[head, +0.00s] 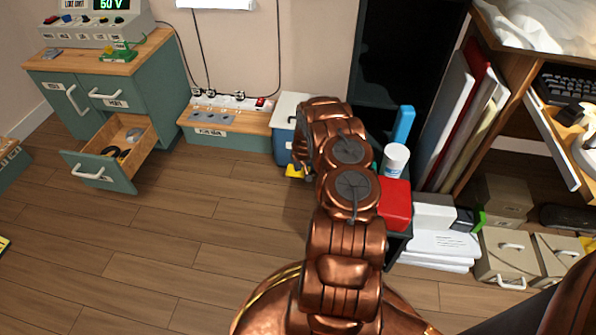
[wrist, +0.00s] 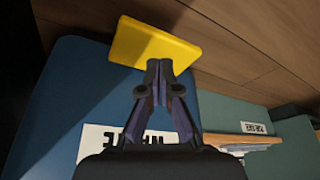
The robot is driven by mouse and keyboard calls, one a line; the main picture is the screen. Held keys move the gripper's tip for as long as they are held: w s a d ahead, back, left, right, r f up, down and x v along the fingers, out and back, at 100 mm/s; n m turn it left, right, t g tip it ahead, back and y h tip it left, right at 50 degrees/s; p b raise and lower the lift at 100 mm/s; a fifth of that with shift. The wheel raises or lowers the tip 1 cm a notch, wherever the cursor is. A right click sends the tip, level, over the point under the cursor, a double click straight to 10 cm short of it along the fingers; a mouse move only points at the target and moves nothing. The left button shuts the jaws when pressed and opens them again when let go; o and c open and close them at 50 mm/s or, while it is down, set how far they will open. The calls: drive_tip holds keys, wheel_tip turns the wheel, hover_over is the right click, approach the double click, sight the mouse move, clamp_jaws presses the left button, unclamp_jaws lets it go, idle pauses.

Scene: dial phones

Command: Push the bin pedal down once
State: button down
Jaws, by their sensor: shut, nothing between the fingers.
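The bin (head: 284,146) is blue with a pale lid and stands against the back wall, partly hidden behind my arm in the head view. Its yellow pedal (head: 293,171) sticks out low at its front. In the wrist view the pedal (wrist: 152,46) is a flat yellow plate beside the blue bin front (wrist: 65,95), which bears a white label. My gripper (wrist: 160,68) is shut and empty, its fingertips overlapping the pedal's near edge in this view. I cannot tell whether they touch it. In the head view my arm hides the gripper.
A power-strip bench (head: 225,140) stands left of the bin. A teal cabinet (head: 135,95) farther left has an open drawer (head: 110,160). Right of my arm are a red box (head: 395,203) and a white cup (head: 395,160).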

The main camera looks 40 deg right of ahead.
sight(298, 174)
drive_tip(key=shift+f, duration=0.1)
drive_tip(key=shift+s+f+b, duration=0.1)
drive_tip(key=shift+f+b, duration=0.5)
drive_tip(key=shift+f, duration=1.7)
drive_tip(key=shift+r, duration=0.15)
drive_tip(key=r+p, duration=0.6)
drive_tip(key=a+r+p, duration=0.1)
drive_tip(key=r+p, duration=0.2)
drive_tip(key=p, duration=0.1)
drive_tip(key=shift+s, duration=0.2)
